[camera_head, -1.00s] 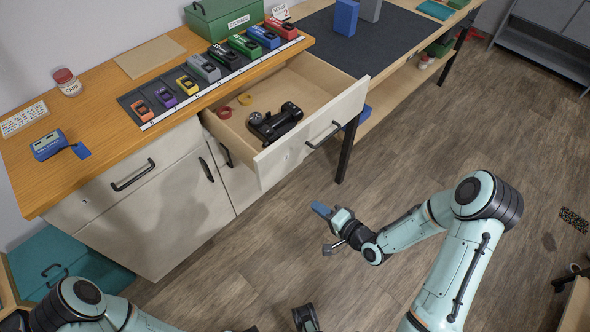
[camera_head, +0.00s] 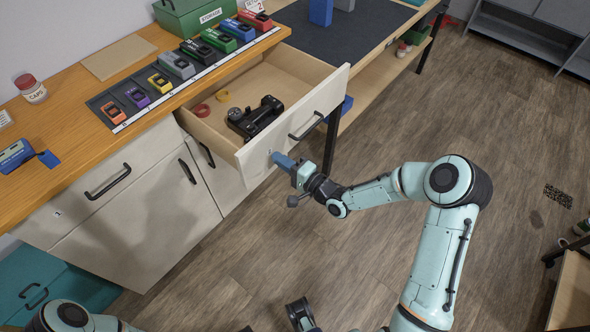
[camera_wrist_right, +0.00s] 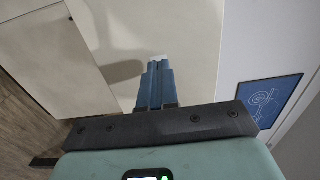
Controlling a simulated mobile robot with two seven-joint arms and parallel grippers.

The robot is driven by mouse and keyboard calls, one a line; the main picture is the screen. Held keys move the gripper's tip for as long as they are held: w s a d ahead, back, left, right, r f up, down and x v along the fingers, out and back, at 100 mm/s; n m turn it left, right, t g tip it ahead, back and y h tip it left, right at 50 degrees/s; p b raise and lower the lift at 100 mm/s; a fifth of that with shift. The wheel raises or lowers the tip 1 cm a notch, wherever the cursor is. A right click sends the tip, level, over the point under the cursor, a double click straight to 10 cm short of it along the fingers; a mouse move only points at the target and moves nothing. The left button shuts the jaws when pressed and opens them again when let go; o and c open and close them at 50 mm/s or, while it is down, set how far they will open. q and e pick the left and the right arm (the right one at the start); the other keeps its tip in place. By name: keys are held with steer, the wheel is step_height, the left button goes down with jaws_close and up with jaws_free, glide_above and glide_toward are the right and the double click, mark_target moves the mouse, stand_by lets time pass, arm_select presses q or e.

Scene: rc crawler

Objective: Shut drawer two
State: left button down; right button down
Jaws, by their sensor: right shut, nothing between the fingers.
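The open drawer (camera_head: 328,92) sticks out from under the wooden worktop, with a pale front and a dark bar handle (camera_head: 306,126). Inside lie a black object (camera_head: 255,117), a red ring (camera_head: 201,110) and a yellow ring (camera_head: 222,96). My right gripper (camera_head: 276,157) is shut and empty, its blue fingers pointing at the drawer front, left of and below the handle. In the right wrist view the closed fingertips (camera_wrist_right: 157,62) are up against or very near a pale panel; contact is not certain.
The left cabinet (camera_head: 130,225) has a closed drawer and a door with dark handles. A dark mat (camera_head: 370,40) covers the bench at right. The floor in front is open.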

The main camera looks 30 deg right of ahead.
steer(key=shift+x, duration=0.8)
steer(key=shift+w, duration=0.1)
